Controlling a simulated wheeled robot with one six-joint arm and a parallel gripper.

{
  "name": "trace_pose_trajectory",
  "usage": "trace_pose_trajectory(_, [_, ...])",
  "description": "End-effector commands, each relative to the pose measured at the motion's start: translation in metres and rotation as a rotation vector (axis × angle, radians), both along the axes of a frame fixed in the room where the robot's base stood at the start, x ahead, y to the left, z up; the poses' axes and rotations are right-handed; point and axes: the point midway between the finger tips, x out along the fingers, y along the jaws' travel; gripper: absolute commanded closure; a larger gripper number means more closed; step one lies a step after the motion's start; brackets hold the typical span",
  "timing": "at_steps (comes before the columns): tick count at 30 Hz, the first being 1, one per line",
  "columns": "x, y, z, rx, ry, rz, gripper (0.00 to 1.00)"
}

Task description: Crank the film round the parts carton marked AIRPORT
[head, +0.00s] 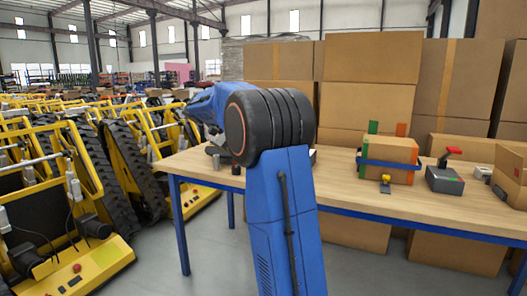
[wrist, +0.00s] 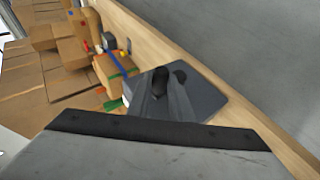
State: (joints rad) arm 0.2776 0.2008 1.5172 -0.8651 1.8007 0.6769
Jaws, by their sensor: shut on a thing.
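A brown carton (head: 390,150) stands on the workbench with a blue band around its front, green and orange uprights behind it. It also shows in the wrist view (wrist: 108,76). No AIRPORT lettering can be read on it. A dark grey slab-like device (wrist: 205,98) lies on the bench, with black knob-like parts on top. My gripper (wrist: 170,80) is over this device, shut on what looks like its dark knob. My own wrist hides part of the grip. In the head view my arm hides the gripper.
The wooden workbench (head: 330,190) has blue legs. A grey unit with a red handle (head: 445,176) and another carton (head: 510,175) stand to the right, and a small yellow item (head: 385,183) in front. Stacked cartons (head: 368,80) rise behind; yellow tracked carriers (head: 75,265) stand left.

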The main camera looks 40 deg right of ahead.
Motion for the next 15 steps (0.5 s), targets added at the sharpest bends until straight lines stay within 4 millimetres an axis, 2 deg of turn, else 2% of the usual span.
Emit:
trace_pose_trajectory(6, [0.012,0.005,-0.007,-0.063,0.158,0.002,1.0])
trace_pose_trajectory(15, [0.019,0.008,-0.013,-0.119,0.293,0.0,1.0])
